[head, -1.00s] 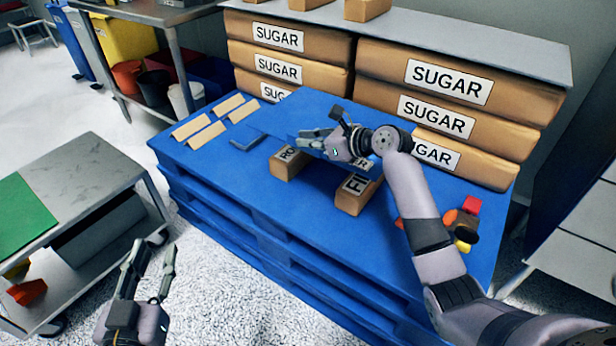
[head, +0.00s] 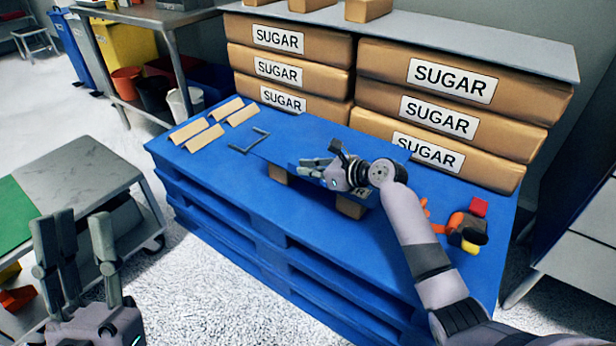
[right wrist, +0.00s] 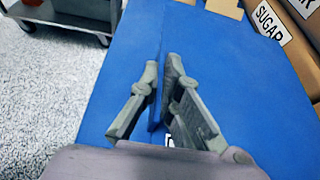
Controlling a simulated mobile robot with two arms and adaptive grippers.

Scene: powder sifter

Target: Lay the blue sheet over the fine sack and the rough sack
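The blue sheet (head: 300,130) is thin and nearly the same blue as the pallet, so its outline is hard to follow. It lies above the two small brown sacks, whose ends show under its near edge: one at the left (head: 279,174), one at the right (head: 351,207). Their labels are mostly hidden, so I cannot read which is fine or rough. My right gripper (head: 322,160) is at the sheet's near edge; in the right wrist view its fingers (right wrist: 161,68) close on the sheet edge (right wrist: 155,110). My left gripper (head: 82,225) is open and empty, off the pallet.
The blue pallet stack (head: 220,180) carries several pale wooden blocks (head: 207,138), a dark angled bracket (head: 248,140) and colourful small items (head: 466,225). Large sugar sacks (head: 440,115) stand behind. A grey cart (head: 80,175) is at the left.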

